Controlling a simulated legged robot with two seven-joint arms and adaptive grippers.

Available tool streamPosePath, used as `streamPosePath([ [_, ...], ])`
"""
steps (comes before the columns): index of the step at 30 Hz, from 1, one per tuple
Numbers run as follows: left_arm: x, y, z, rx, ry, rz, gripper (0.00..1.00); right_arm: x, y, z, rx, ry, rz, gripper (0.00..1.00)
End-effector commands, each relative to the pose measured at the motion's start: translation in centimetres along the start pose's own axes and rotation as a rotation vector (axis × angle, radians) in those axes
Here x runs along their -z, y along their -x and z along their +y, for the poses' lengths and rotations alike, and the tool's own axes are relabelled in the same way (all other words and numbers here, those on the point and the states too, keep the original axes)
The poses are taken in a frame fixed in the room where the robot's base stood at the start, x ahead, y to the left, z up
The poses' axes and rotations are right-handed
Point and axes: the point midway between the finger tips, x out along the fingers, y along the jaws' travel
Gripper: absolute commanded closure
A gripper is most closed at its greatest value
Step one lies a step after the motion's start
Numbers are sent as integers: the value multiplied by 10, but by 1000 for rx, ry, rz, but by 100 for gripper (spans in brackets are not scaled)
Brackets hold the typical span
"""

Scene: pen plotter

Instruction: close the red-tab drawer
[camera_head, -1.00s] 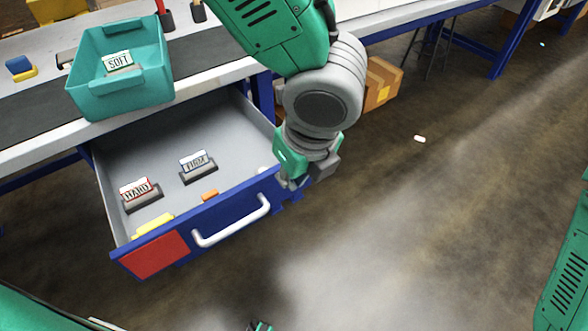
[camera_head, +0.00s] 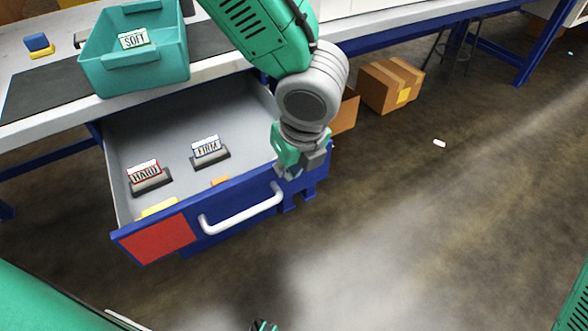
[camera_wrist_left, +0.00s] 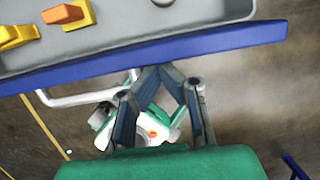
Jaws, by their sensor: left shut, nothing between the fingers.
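The drawer (camera_head: 118,180) under the bench is pulled open, with grey inside walls and a blue front. A red tab (camera_head: 157,240) covers the left end of its front, and a white handle (camera_head: 243,210) runs along the middle. My left gripper (camera_head: 286,174) is shut and empty near the handle's right end. In the left wrist view, its fingertips (camera_wrist_left: 160,70) meet just below the blue drawer front (camera_wrist_left: 150,60); contact with it is unclear. My right gripper is not visible.
The drawer holds a HARD card (camera_head: 145,172), a FIRM card (camera_head: 207,150), an orange block (camera_wrist_left: 68,15) and yellow pieces (camera_wrist_left: 15,36). A teal SOFT bin (camera_head: 140,70) sits on the bench. Cardboard boxes (camera_head: 388,85) stand behind. The floor at right is mostly clear.

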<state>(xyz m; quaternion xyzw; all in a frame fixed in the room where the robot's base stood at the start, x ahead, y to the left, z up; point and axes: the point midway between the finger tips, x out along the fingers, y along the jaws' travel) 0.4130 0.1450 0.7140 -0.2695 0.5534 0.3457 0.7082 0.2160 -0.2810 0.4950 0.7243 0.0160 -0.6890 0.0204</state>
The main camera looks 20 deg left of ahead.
Motion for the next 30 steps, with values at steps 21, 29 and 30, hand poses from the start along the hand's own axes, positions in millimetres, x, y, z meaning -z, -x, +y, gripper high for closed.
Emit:
streamPosePath([
  [21, -103, -18, 0, -2, 5, -2, 100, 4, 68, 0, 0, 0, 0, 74],
  [29, -172, -36, 1, -1, 5, -1, 100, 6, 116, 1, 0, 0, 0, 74],
  [30, -182, -38, 1, -2, 6, -2, 100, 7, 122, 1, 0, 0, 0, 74],
])
